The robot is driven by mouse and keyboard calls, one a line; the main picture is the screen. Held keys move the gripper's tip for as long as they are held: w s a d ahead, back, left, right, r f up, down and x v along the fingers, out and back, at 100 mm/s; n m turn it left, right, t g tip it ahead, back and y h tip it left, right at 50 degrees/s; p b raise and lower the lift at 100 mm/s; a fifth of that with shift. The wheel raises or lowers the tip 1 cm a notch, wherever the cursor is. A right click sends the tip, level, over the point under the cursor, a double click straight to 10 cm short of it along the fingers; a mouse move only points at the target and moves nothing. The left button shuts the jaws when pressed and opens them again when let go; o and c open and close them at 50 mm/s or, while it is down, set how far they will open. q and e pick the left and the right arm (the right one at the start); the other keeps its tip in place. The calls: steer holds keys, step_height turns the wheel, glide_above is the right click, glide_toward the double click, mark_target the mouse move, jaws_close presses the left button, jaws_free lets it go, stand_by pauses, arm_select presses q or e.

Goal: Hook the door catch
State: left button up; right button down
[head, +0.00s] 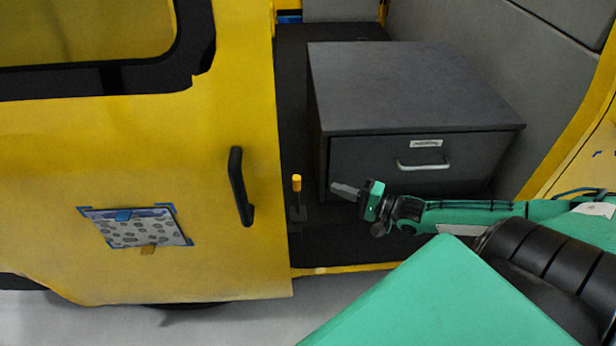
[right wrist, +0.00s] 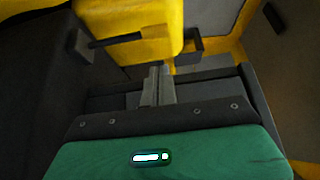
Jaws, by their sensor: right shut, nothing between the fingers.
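The yellow door (head: 225,235) stands at the left with an upright black handle (head: 240,186) near its right edge. A small post with a yellow tip and dark base (head: 297,184) stands in the doorway just right of the door edge; I cannot tell whether it is the door catch. My right gripper (head: 334,187) is shut and empty, pointing left, a little right of the post and apart from it. Its closed fingers also show in the right wrist view (right wrist: 158,75), with yellow surfaces beyond them. My left gripper is not in view.
A grey drawer cabinet (head: 412,90) with a pale handle (head: 423,164) stands inside the doorway, behind my right gripper. A patterned sheet (head: 137,227) is taped to the door with blue tape. A yellow sill (head: 340,268) runs along the doorway floor.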

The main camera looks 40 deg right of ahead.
mark_target(297, 195)
steer(key=shift+w, duration=0.1)
